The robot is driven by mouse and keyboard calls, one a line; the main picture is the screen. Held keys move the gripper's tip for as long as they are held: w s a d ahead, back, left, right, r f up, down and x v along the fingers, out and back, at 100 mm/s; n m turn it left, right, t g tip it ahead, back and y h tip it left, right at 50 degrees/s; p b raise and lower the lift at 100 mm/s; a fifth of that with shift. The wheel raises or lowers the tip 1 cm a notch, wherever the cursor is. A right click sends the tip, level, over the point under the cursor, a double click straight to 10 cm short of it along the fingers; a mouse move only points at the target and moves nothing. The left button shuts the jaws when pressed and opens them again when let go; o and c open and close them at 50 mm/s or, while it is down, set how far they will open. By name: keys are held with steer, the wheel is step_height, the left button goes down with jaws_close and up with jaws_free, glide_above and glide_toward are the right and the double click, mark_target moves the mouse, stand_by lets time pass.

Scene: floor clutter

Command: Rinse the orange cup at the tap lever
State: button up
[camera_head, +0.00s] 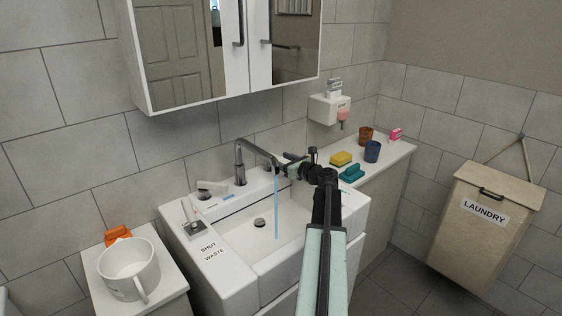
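A brownish-orange cup (366,136) stands upright on the counter right of the basin, beside a dark blue cup (372,152). The grey tap (240,158) stands at the back of the basin, its spout reaching right. A thin blue stream of water (276,205) falls from the spout end into the basin. My gripper (287,168) is by the spout end, well left of the orange cup. My dark wrist partly hides it, and I see no cup in it. A small dark upright piece (312,152) shows above my wrist; I cannot tell whether it is the tap lever.
A yellow sponge (341,158) and a teal brush-like thing (352,173) lie near the cups. A white mug (128,268) and an orange object (118,235) are on the left stand. The mirror cabinet (180,105) hangs above. A laundry bin (484,225) hangs at right.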

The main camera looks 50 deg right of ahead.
steer(key=shift+s, duration=0.1)
steer(key=s+a, duration=0.1)
steer(key=s, duration=0.6)
steer(key=shift+s+r+p, duration=0.25)
steer(key=shift+r+p, duration=0.15)
steer(key=shift+a, duration=0.1)
